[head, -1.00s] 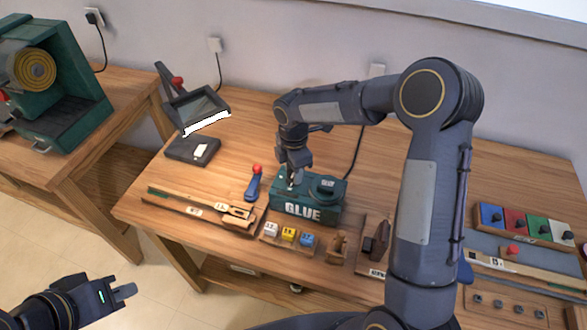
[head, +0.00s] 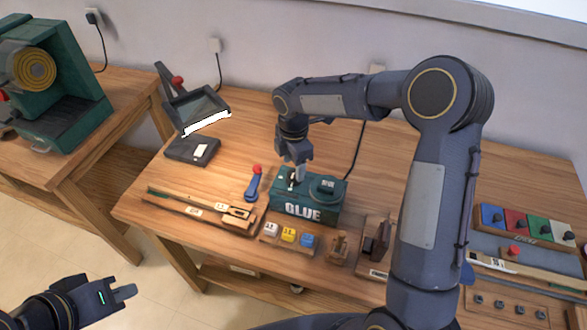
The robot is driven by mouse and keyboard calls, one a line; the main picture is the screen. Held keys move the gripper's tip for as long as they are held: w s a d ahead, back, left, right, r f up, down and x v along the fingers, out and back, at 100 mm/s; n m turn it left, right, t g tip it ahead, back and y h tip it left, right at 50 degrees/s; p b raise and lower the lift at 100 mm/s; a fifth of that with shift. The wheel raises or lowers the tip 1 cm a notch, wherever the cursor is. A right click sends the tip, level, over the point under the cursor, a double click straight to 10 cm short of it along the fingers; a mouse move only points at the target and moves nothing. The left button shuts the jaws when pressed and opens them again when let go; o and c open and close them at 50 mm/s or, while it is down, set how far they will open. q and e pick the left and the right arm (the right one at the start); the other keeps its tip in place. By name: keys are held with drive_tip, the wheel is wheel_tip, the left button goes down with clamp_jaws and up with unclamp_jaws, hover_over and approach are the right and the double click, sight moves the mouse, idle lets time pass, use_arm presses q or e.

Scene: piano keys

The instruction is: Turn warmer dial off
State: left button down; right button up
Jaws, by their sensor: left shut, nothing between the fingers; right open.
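The glue warmer (head: 306,210) is a dark green box with white "GLUE" lettering on its front, standing on the wooden workbench. A dark round part (head: 327,186) sits on the right of its top. A small pale, upright part (head: 291,180) shows at the left of its top. I cannot tell which part is the dial, or its setting. My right gripper (head: 299,174) points down at the left part of the warmer's top, open, with nothing visible held. Whether it touches is too small to tell. My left gripper (head: 126,292) is shut and empty, low at the left, away from the bench.
A tray with white, yellow and blue blocks (head: 288,236) is in front. My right arm hides part of the bench to the right.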

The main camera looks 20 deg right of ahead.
sight(294, 174)
drive_tip(key=shift+r, duration=2.65)
drive_tip(key=s+d+r+m+t+y, duration=0.1)
drive_tip(key=s+d+r+m, duration=0.25)
drive_tip(key=s+m, duration=0.35)
drive_tip(key=s+d+r+m+t+y, duration=0.1)
drive_tip(key=s+d+r+m, duration=0.25)
drive_tip(key=s, duration=0.45)
drive_tip(key=s+a+f+m+t+y, duration=0.1)
drive_tip(key=s+a+m+t, duration=0.1)
drive_tip(key=s+m, duration=0.9)
drive_tip(key=shift+s+f+m+t+y, duration=0.35)
drive_tip(key=shift+s+t, duration=0.45)
drive_tip(key=shift+s, duration=0.3)
